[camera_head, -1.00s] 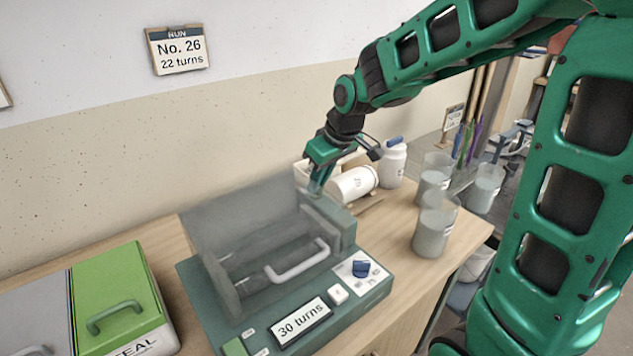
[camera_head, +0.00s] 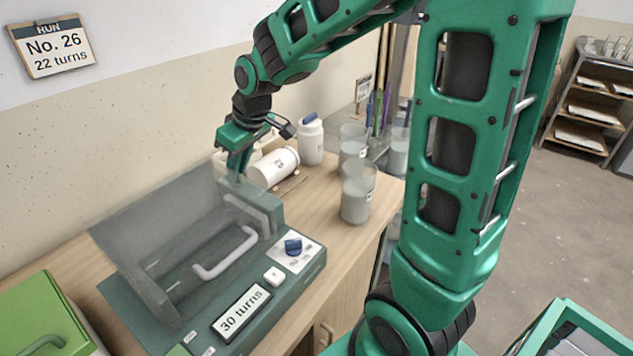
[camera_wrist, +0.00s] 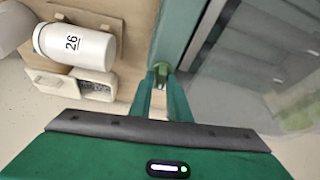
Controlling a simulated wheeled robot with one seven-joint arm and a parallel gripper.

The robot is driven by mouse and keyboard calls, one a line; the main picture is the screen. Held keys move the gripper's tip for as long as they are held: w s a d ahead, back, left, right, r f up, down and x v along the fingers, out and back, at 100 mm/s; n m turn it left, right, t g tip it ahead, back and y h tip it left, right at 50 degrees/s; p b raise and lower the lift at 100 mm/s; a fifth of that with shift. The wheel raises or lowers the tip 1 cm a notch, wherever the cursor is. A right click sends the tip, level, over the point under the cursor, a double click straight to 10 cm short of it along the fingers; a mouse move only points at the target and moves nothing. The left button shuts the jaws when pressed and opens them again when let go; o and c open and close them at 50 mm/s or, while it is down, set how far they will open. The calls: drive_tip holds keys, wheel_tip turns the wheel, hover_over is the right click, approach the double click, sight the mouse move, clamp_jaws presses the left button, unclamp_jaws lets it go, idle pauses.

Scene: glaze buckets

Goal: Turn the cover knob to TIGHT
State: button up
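The green machine (camera_head: 312,268) stands on the bench with its clear grey cover (camera_head: 150,225) raised. A blue knob (camera_head: 293,246) sits on a white panel at its front right; its markings are too small to read, so I cannot tell its setting. My gripper (camera_head: 236,178) points down at the machine's back right corner, beside the cover and well behind the blue knob. A green part of the machine (camera_wrist: 172,45) is just past the fingertips.
A white jar (camera_head: 272,168) marked 26 lies behind the machine, with an upright white bottle (camera_head: 311,142) beside it. Clear grey-filled beakers (camera_head: 356,196) stand right of these. A pale handle (camera_head: 226,258), a white button (camera_head: 274,276) and a "30 turns" display (camera_head: 240,311) are on the machine.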

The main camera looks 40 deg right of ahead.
drive_tip(key=n+g+y, duration=0.1)
drive_tip(key=n, duration=0.2)
drive_tip(key=n+g, duration=0.1)
drive_tip(key=n, duration=0.2)
drive_tip(key=shift+w+d+n+y, duration=0.15)
drive_tip(key=shift+w+n+y, duration=0.05)
drive_tip(key=shift+n+y, duration=0.2)
drive_tip(key=shift+r+n, duration=0.25)
drive_tip(key=shift+n, duration=0.25)
drive_tip(key=s+d+v, duration=0.1)
drive_tip(key=v, duration=1)
drive_tip(key=s+d+f+m+h, duration=0.1)
drive_tip(key=s+d+f+m, duration=0.2)
drive_tip(key=s+m, duration=0.3)
drive_tip(key=s+d+f+m+g+h, duration=0.1)
drive_tip(key=s+d+f+m, duration=0.2)
drive_tip(key=s, duration=0.8)
drive_tip(key=s+d+f+m+g+h, duration=0.1)
drive_tip(key=s+d+f+m, duration=0.3)
drive_tip(key=s+d+m, duration=0.2)
drive_tip(key=shift+s+d+m+h, duration=0.25)
drive_tip(key=shift+s+m+h, duration=0.05)
drive_tip(key=shift+s+m, duration=1)
